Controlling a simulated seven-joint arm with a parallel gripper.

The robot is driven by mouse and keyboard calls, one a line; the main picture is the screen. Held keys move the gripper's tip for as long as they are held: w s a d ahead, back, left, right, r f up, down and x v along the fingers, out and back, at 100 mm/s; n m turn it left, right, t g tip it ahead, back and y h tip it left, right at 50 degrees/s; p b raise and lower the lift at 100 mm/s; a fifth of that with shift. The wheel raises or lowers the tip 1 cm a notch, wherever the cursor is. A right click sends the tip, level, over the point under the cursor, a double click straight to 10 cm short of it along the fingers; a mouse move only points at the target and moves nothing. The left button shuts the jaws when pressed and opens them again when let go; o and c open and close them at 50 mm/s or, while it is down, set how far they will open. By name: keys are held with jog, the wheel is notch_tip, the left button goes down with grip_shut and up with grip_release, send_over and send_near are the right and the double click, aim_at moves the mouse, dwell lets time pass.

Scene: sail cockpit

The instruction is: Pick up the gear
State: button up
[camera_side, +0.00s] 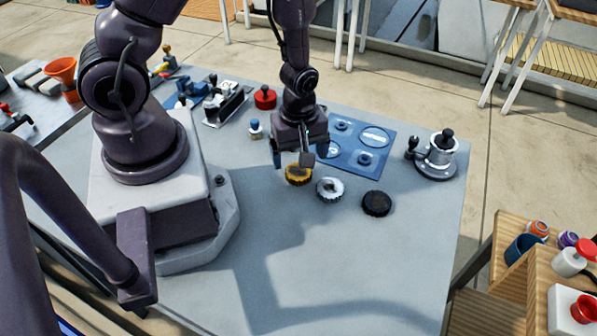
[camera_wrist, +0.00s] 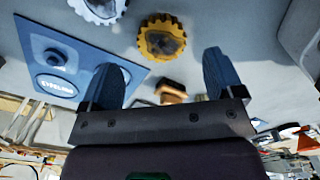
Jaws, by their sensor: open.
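Three toothed gears lie in a slanting row on the grey table. The yellow gear (camera_side: 298,175) is nearest my gripper, the silver-white gear (camera_side: 330,189) is in the middle, and the black gear (camera_side: 376,203) is at the right. My gripper (camera_side: 300,154) points down, open, just above and behind the yellow gear, partly covering it. In the wrist view the yellow gear (camera_wrist: 162,38) lies ahead of my two blue fingers (camera_wrist: 160,75), apart from them. The white gear (camera_wrist: 100,8) is cut off by the top edge there. The black gear is not in the wrist view.
A blue board (camera_side: 371,161) with round fittings lies behind the gears. A metal winch-like part (camera_side: 437,156) stands right. A red knob (camera_side: 265,97) and a small blue-white part (camera_side: 256,130) stand behind left. The table front is clear.

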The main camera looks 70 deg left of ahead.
aim_at(298, 169)
jog(key=f, duration=0.4)
jog(key=shift+s+a, duration=0.1)
jog(key=shift+a, duration=0.1)
jog(key=c, duration=1.1)
